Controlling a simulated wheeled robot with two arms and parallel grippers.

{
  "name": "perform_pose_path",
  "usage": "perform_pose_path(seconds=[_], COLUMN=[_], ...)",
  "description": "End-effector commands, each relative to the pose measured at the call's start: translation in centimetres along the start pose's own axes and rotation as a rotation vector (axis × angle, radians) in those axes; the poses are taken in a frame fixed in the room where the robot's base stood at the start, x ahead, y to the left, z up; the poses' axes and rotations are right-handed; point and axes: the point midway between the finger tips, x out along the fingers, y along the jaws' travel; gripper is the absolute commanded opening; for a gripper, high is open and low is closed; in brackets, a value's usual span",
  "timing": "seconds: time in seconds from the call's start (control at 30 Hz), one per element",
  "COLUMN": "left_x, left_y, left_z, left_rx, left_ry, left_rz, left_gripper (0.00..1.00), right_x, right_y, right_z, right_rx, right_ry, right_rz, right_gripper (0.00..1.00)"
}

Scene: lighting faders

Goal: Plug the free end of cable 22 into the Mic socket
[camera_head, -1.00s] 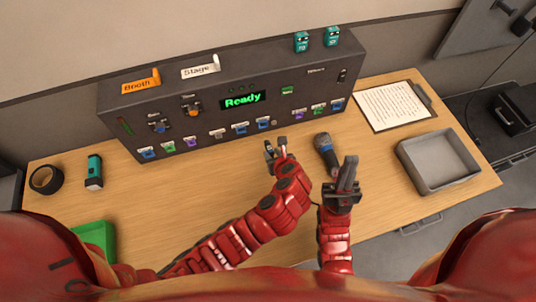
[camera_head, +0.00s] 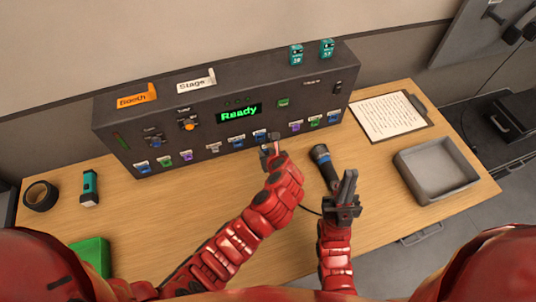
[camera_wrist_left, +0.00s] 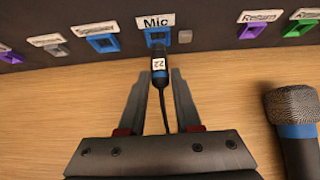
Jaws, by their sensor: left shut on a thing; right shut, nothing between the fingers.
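The cable 22 plug (camera_wrist_left: 159,68), dark with a blue band and a white "22" tag, is between the fingers of my left gripper (camera_wrist_left: 158,90). Its tip overlaps the lower part of the blue Mic socket (camera_wrist_left: 157,36); I cannot tell how far it is inside. The cable (camera_wrist_left: 165,110) trails from the plug back under the gripper. In the head view my left gripper (camera_head: 269,150) is at the panel's foot, just below the Mic socket (camera_head: 260,134). My right gripper (camera_head: 349,184) is shut and empty, over the table's front right of the microphone.
The dark panel (camera_head: 100,125) has more sockets, including Speaker (camera_wrist_left: 103,44) and Return (camera_wrist_left: 252,30). A microphone (camera_head: 324,165) lies close to the right of my left gripper. A grey tray (camera_head: 408,178) and a clipboard (camera_head: 390,115) are at the right.

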Motion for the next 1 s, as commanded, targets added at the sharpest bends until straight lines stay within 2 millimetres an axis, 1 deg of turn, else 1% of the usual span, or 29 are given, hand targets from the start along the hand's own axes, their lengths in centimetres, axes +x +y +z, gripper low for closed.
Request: perform_pose_path(seconds=[0.37, 0.77, 1.0], left_x=[-0.03, -0.16, -0.10], left_y=[-0.03, -0.06, -0.08], left_z=[0.04, 0.17, 0.10], left_rx=[-0.001, 0.000, -0.001], left_ry=[-0.001, -0.001, -0.001], left_rz=[-0.001, -0.001, -0.002], left_gripper=[0.00, 0.00, 0.00], right_x=[0.03, 0.79, 0.79], right_y=[0.00, 0.04, 0.04], right_z=[-0.01, -0.13, -0.13], right_rx=[0.000, 0.000, 0.000], right_ry=[0.000, 0.000, 0.000], right_rz=[0.000, 0.000, 0.000], right_gripper=[0.00, 0.00, 0.00])
